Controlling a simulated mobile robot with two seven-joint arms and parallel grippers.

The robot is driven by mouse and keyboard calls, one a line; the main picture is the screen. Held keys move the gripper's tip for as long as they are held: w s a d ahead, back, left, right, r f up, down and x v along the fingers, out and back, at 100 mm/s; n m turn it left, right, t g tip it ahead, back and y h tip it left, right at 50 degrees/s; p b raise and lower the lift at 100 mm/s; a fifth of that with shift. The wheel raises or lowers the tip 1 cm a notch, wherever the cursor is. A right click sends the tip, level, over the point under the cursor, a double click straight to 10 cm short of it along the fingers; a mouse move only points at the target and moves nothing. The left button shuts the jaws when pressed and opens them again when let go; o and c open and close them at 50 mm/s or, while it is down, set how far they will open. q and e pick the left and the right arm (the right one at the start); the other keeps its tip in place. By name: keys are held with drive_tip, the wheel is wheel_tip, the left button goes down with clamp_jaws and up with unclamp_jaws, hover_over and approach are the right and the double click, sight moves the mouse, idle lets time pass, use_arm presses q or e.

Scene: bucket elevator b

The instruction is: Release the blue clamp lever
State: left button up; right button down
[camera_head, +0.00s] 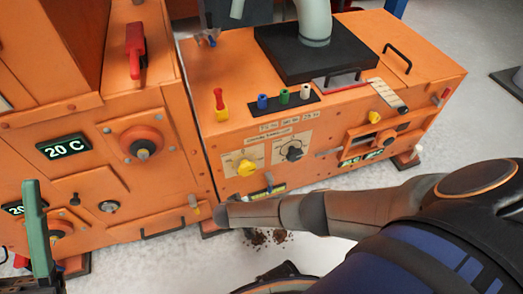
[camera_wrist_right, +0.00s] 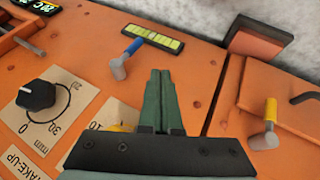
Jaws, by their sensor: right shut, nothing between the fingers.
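A lever with a blue handle and a grey metal base (camera_wrist_right: 131,47) is on the orange panel in the right wrist view, beside a yellow-green striped gauge. It appears upright on its pivot, handle pointing toward the gauge. In the head view a small blue lever (camera_head: 268,181) shows low on the orange machine front, just above my right arm. My right gripper (camera_wrist_right: 160,85) has its green fingers together and empty, just right of and below the lever in the wrist view, apart from it. My left gripper's green finger (camera_head: 36,228) shows at the left edge; its opening is unclear.
A yellow-handled lever (camera_wrist_right: 270,115) stands to the right of my fingers, with a black hook handle beside it. A black dial (camera_wrist_right: 38,96) is at left. In the head view, a red-handled lever (camera_head: 219,100) and colored buttons sit on the machine top. Dark crumbs lie on the floor.

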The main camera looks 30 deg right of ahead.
use_arm(q)
wheel_tip(320, 180, down, 9)
drive_tip(key=d+b, duration=0.1)
drive_tip(key=b, duration=0.6)
drive_tip(key=shift+w+g+b, duration=0.2)
drive_tip(key=shift+g+b, duration=0.1)
drive_tip(key=shift+b, duration=0.1)
use_arm(e)
drive_tip(key=w+d+f, duration=0.3)
drive_tip(key=d+f, duration=0.5)
drive_tip(key=d, duration=0.1)
drive_tip(key=shift+w, duration=0.2)
use_arm(q)
drive_tip(key=shift+r, duration=0.1)
use_arm(e)
drive_tip(key=shift+s, duration=0.1)
